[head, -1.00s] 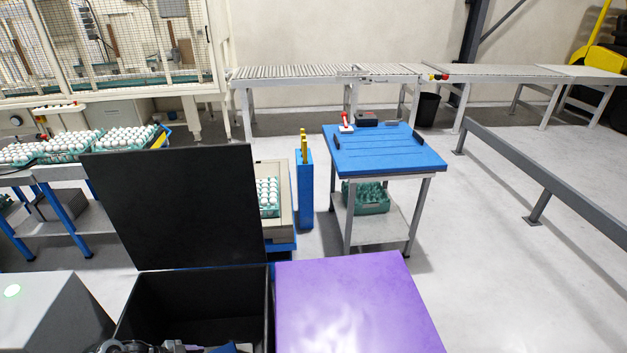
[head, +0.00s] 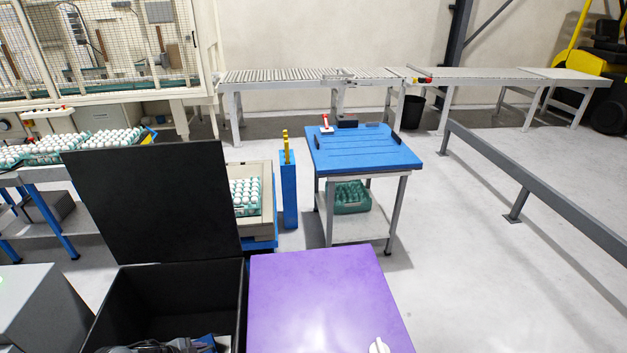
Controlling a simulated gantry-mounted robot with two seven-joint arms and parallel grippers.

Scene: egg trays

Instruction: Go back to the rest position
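Neither of my grippers can be made out in the head view. In the black open box (head: 115,310) at the lower left, some dark, blue and white parts (head: 175,346) show at the bottom edge; they are cut off and I cannot tell what they are. A small white piece (head: 379,346) shows at the bottom edge in front of the purple box top (head: 320,295); I cannot tell what it belongs to. The rest position itself is not marked in view.
A blue-topped table (head: 363,150) stands ahead, with a green tray (head: 347,198) on its lower shelf. A blue post (head: 288,190) and an egg tray (head: 246,196) are left of it. A grey rail (head: 540,190) bounds the right. Roller conveyors (head: 310,77) line the back. Floor between table and rail is clear.

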